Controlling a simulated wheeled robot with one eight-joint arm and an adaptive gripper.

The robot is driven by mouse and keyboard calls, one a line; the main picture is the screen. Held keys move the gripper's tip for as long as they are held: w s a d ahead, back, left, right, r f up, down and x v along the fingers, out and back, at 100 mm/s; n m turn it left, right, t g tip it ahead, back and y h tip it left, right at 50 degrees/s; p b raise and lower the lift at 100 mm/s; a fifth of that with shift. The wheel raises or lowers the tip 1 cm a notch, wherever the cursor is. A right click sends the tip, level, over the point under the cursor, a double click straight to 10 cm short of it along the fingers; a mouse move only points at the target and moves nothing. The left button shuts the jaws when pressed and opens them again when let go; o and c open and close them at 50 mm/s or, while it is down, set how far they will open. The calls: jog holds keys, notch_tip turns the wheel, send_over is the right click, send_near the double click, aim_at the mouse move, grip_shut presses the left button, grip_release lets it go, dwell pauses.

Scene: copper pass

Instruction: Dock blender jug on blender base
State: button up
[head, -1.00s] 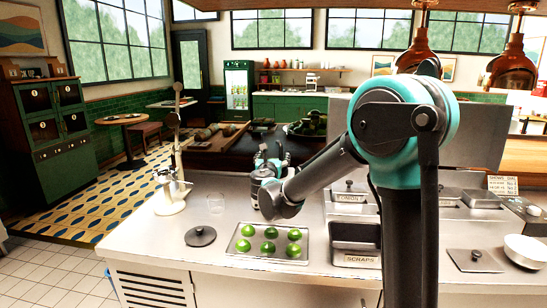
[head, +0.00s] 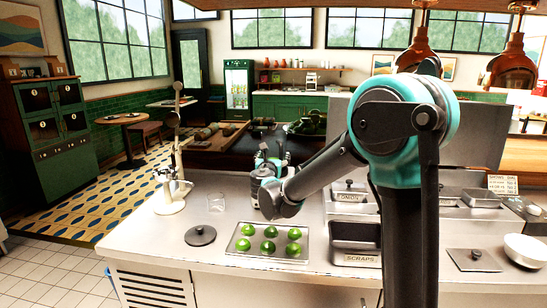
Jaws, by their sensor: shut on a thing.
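My gripper (head: 271,158) is at the far side of the steel counter, seen from behind past my own forearm. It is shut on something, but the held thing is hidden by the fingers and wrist. I cannot make out the blender jug's outline there. I cannot pick out the blender base either; my arm covers part of the counter around the gripper. A round dark lid with a knob (head: 201,235) lies flat on the counter, left of a tray.
The tray (head: 236,254) of green limes lies in front of my gripper. Steel bins, one the scraps bin (head: 357,260), and a white bowl (head: 525,250) are at right.

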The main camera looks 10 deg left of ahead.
jog(key=shift+f, duration=0.55)
jog(key=o, duration=1.4)
jog(key=s, duration=1.1)
jog(key=shift+a, duration=0.15)
